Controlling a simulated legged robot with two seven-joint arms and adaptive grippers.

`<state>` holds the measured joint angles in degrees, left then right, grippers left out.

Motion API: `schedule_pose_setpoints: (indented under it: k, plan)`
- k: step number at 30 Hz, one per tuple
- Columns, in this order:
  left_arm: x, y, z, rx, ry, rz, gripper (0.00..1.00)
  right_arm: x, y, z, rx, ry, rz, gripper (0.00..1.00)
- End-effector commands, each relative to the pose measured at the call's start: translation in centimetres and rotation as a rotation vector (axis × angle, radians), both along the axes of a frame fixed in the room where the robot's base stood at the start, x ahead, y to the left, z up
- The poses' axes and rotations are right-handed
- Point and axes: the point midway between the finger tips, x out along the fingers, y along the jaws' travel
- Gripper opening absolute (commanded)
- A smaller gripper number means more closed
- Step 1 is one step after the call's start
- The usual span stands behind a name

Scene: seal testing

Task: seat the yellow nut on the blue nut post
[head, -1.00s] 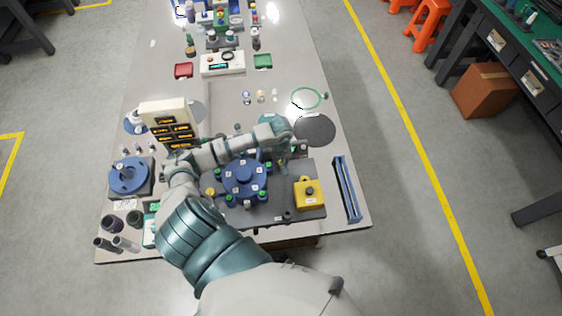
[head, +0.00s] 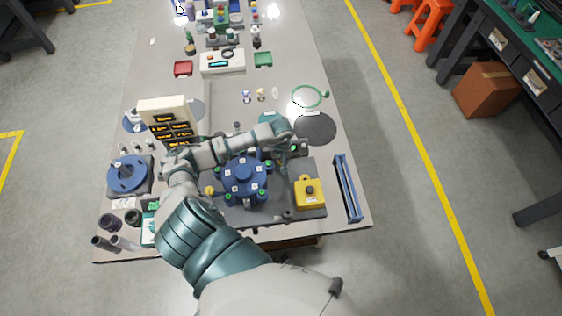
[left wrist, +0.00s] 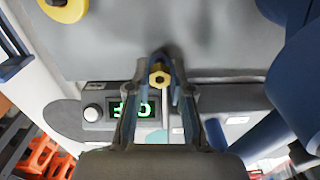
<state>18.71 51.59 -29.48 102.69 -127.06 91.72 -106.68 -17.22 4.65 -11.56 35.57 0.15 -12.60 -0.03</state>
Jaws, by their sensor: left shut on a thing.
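My left gripper (left wrist: 158,88) is shut on a yellow nut (left wrist: 160,76), a small hexagonal piece with a dark hole, held between the fingertips. In the head view, my left gripper (head: 287,167) is at the right side of the blue flanged housing (head: 243,179), and the nut cannot be made out there. Part of the blue housing also shows at the right of the left wrist view (left wrist: 297,85). I cannot pick out the blue nut post for certain. My right gripper is not in view.
A yellow box with a black button (head: 309,193) stands right of the housing on the dark base plate. A blue rail (head: 347,188) lies near the table's right edge. A green-lit display (left wrist: 131,109) is close to my gripper. A grey disc (head: 315,128) lies behind.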

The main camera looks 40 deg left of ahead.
Motion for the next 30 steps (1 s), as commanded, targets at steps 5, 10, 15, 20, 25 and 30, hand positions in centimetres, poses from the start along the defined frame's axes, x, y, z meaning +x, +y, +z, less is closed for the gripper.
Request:
schedule_pose_setpoints:
  k: [5,10,15,20,25,30]
  plan:
    - [-0.01,-0.04,-0.16,-0.001,0.001,0.0,0.0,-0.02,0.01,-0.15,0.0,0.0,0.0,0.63]
    - [-0.03,-0.01,-0.43,-0.001,0.001,0.0,0.0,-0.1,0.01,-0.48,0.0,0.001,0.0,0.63]
    - [-0.04,-0.01,-0.5,-0.001,0.001,0.0,0.31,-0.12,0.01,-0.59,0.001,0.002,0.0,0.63]
    - [-0.03,-0.01,-0.46,0.0,0.0,0.0,0.5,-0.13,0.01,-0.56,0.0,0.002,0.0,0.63]
    - [-0.03,-0.01,-0.45,0.0,0.0,0.0,0.5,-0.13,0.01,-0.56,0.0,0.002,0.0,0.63]
    - [0.03,0.03,0.38,0.001,-0.002,0.0,0.5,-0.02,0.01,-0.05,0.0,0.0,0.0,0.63]
